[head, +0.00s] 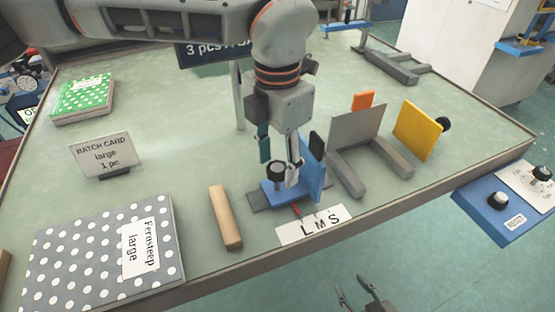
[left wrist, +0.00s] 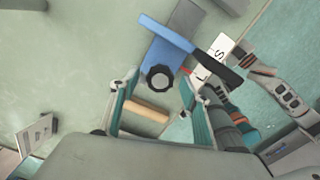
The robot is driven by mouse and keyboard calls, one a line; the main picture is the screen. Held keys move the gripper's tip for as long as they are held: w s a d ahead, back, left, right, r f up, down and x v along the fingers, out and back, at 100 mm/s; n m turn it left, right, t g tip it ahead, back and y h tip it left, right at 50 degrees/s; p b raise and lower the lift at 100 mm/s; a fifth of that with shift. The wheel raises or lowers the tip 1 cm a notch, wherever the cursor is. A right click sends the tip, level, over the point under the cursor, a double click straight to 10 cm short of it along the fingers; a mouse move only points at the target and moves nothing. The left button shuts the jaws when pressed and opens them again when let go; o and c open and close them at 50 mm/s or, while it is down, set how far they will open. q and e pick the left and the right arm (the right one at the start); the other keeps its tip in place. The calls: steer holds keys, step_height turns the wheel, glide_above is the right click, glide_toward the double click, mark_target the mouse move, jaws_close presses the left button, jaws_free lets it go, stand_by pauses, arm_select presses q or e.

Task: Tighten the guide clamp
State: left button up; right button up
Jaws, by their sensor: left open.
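The blue guide (head: 313,180) stands on a grey rail near the table's front edge, with a black round clamp knob (head: 277,171) on its base. In the left wrist view, the knob (left wrist: 159,78) lies between the fingertips of my left gripper (left wrist: 159,86), beside the blue guide body (left wrist: 166,44). My left gripper (head: 279,160) points down at the knob in the head view, fingers apart; whether they touch it I cannot tell. An L M S scale card (head: 314,225) lies in front, with a red pointer near it. My right gripper (head: 360,294) hangs empty beyond the table's front edge, fingers apart.
A wooden rod (head: 225,217) and a grey dotted Fernsteep book (head: 95,255) lie to the left. A grey bracket (head: 357,140) and yellow plate (head: 418,130) stand close on the right.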

mark_target(278, 168)
arm_select(q)
step_height(278, 168, up, 12)
stand_by(0.5)
steer(key=shift+f, duration=0.1)
